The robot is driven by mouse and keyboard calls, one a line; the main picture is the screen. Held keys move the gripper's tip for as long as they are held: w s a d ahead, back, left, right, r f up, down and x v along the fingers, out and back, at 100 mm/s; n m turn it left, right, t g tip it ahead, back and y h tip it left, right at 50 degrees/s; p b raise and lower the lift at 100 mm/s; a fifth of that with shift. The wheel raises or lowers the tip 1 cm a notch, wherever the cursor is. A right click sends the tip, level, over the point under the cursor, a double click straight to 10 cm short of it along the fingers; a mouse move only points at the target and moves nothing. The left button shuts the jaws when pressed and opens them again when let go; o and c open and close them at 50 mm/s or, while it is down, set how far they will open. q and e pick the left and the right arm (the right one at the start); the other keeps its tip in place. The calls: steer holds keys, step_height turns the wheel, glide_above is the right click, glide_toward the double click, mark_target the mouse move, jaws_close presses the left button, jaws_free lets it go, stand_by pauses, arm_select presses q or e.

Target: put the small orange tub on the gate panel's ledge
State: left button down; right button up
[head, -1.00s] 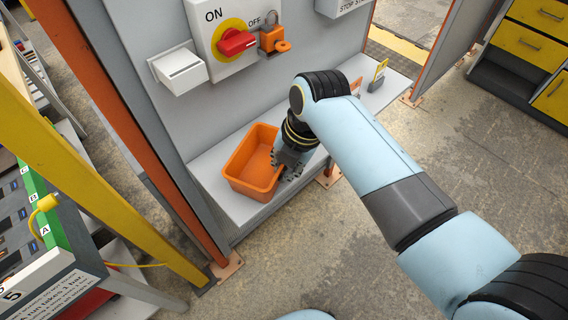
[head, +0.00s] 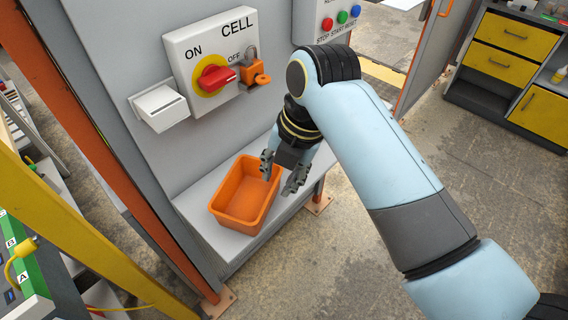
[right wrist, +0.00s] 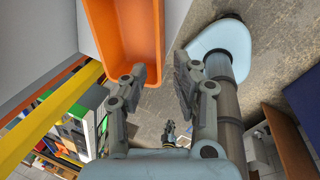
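The small orange tub (head: 246,196) stands upright on the grey ledge (head: 192,203) at the foot of the gate panel (head: 122,70). It looks empty. My left gripper does not show in the head view.
Above the ledge, the panel carries a switch box (head: 187,55) with a red knob, an orange padlock (head: 254,72) and a white box (head: 160,107). Yellow (head: 60,225) and orange (head: 95,150) posts stand at the left. Open floor (head: 330,275) lies in front.

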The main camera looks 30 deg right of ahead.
steer(key=s+d+f+m+h, duration=0.1)
steer(key=s+d+f+m, duration=0.1)
steer(key=s+f+m, duration=0.45)
steer(key=s+d+f+m, duration=0.2)
steer(key=f+m, duration=0.1)
steer(key=f, duration=0.7)
steer(key=s+d+f+m+h, duration=0.1)
steer(key=s+d+f+m, duration=0.3)
steer(key=f, duration=0.5)
steer(key=s+d+f+m, duration=0.2)
steer(key=s+f+m, duration=0.1)
steer(key=s, duration=0.4)
steer(key=s+d+f+m, duration=0.2)
steer(key=s+f+m, duration=0.2)
steer(key=s, duration=0.4)
steer(key=s+d+f+m+g, duration=0.1)
steer(key=s+d+f+m, duration=0.1)
steer(key=s+m, duration=0.3)
steer(key=s+f, duration=0.1)
steer(key=s, duration=0.2)
steer(key=shift+d+f+m+h, duration=0.15)
steer(key=shift+d+m+h, duration=0.1)
steer(key=shift+m+h, duration=0.15)
steer(key=shift+s, duration=0.1)
